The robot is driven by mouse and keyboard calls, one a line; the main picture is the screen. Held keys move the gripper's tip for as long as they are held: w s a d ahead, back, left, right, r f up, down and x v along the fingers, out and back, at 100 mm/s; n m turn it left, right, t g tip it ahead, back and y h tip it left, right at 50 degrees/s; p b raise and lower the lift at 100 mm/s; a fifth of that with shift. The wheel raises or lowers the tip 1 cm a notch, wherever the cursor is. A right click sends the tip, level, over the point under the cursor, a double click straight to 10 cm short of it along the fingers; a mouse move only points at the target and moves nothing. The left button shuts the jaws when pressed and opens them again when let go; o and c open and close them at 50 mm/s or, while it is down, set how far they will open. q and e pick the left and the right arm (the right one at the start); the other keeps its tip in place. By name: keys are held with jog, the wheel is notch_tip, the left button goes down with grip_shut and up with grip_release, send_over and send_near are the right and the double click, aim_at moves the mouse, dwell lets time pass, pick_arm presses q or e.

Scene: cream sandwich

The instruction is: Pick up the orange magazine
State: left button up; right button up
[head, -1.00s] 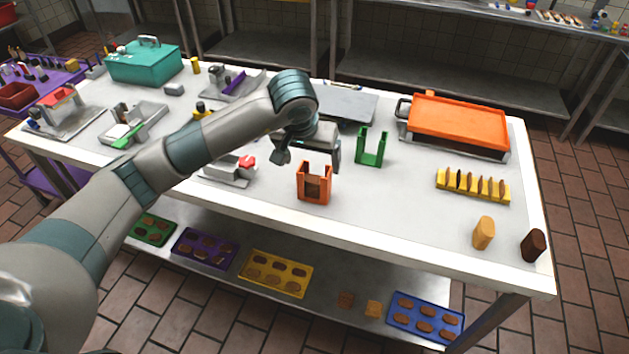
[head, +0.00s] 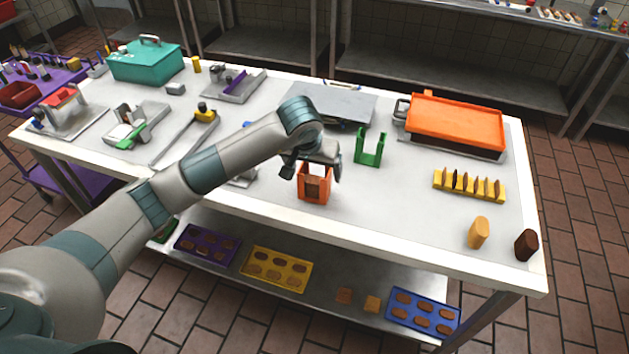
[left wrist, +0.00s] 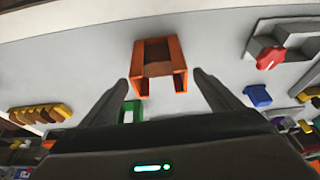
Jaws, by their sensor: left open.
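The orange magazine (head: 316,189) stands upright on the white table near its front edge, with something brown inside it. My left gripper (head: 312,168) is at the top of the magazine in the head view, and its hand hides part of the magazine's upper end. In the left wrist view the orange magazine (left wrist: 160,66) lies ahead, between the lines of the two fingers. My left gripper (left wrist: 165,82) is open there, one finger to each side, and nothing is held. I cannot tell whether the fingers touch the magazine. My right gripper is not in view.
A green holder (head: 370,148) stands just behind and right of the magazine. A yellow rack (head: 469,186) with brown pieces and an orange-topped appliance (head: 455,122) are further right. My left arm passes over the table's left front. The tabletop (head: 400,220) right of the magazine is clear.

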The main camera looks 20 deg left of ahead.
pick_arm(q)
jog(key=shift+w+f, duration=0.15)
jog(key=shift+f, duration=0.2)
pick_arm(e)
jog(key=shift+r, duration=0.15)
pick_arm(q)
jog(key=c, duration=1.6)
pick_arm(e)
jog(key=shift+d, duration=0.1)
pick_arm(q)
jog(key=shift+r, duration=0.2)
